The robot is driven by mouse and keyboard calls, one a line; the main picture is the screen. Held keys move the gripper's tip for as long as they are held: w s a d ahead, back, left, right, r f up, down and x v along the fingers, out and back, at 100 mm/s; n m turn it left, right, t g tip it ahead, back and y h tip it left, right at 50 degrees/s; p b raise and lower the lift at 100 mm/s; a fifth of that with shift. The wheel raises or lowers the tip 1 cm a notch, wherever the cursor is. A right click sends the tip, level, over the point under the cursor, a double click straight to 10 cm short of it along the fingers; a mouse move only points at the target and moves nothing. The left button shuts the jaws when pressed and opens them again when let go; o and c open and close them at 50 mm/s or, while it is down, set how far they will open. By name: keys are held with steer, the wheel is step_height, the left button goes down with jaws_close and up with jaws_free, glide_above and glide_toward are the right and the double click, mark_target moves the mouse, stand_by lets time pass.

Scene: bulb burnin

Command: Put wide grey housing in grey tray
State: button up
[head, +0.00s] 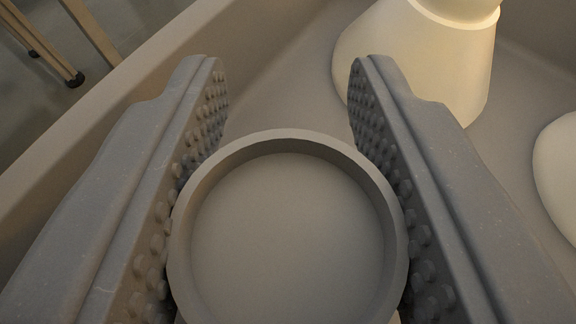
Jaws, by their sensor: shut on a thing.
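The wide grey housing (288,235) is a round, shallow cup with a raised rim, seen from above at the bottom middle of the head view. My gripper (288,75) is shut on it, with one studded finger against its left side and the other against its right side. The fingertips reach beyond the housing. The grey tray (265,90) lies below and ahead, with its wall running along the left and back. The housing is over the tray's inside; I cannot tell whether it touches the floor. Its underside is hidden.
A cream flared piece (415,65) stands in the tray just beyond my right finger. Another pale rounded piece (562,170) is cut off at the right edge. Wooden legs (45,45) show outside the tray at the upper left. Tray floor ahead between the fingers is clear.

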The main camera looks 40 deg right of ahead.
steer(key=shift+f, duration=0.55)
steer(key=shift+r, duration=0.1)
steer(key=o, duration=1.1)
steer(key=shift+o, duration=0.2)
steer(key=shift+s, duration=0.1)
steer(key=p+v, duration=0.1)
steer(key=v, duration=0.5)
steer(key=shift+r+p, duration=0.1)
steer(key=shift+p, duration=0.25)
steer(key=shift+s+a+r, duration=0.2)
steer(key=shift+s+a, duration=0.2)
steer(key=shift+s, duration=0.1)
